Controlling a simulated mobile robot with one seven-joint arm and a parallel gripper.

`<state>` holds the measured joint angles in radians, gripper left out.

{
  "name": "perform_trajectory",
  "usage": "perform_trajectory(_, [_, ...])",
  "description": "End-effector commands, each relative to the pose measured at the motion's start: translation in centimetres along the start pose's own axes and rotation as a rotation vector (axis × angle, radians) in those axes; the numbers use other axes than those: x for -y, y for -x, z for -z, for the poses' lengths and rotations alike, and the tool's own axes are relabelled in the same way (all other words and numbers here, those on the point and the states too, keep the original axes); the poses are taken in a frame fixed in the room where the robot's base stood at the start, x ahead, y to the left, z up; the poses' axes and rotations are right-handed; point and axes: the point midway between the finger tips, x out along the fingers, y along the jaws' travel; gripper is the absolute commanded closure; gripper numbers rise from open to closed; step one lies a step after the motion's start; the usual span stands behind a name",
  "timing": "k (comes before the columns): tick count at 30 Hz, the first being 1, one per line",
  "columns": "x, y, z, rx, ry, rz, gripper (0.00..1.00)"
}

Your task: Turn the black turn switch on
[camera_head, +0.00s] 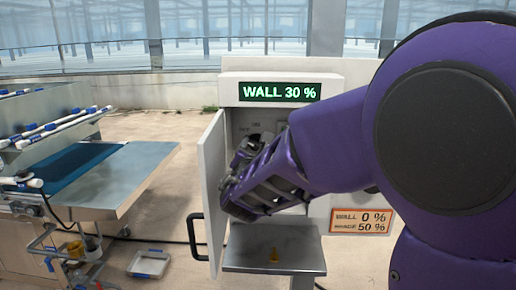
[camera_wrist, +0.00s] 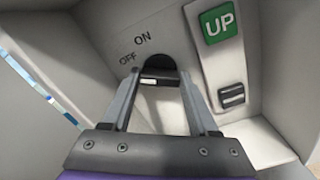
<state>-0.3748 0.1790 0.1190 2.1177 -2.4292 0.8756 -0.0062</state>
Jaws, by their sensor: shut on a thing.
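The black turn switch (camera_wrist: 158,66) is on the pale panel inside the cabinet, in the wrist view. The word ON is printed above it and OFF to its upper left. A white mark shows low on the switch; its exact angle is hard to tell. My gripper (camera_wrist: 158,80) is shut on the switch, one finger on each side, hiding its sides. In the head view my gripper reaches into the open cabinet (camera_head: 213,150) and hides most of the switch.
The cabinet door stands open at the left, with a black handle (camera_head: 196,237). A green UP sign (camera_wrist: 219,24) and a dark slotted part (camera_wrist: 232,96) sit right of the switch. The display (camera_head: 280,92) reads WALL 30 %. An orange label (camera_head: 361,221) reads WALL 0 %. A grey shelf (camera_head: 273,248) is below.

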Motion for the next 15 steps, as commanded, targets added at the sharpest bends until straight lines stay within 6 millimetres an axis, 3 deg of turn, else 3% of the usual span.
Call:
perform_trajectory(1, [0.01, 0.0, -0.01, 0.0, 0.0, 0.0, 0.84])
perform_trajectory(3, [0.01, 0.0, -0.01, 0.0, 0.0, 0.0, 0.96])
perform_trajectory(15, [0.27, 0.0, 0.37, 0.003, -0.085, -0.001, 0.96])
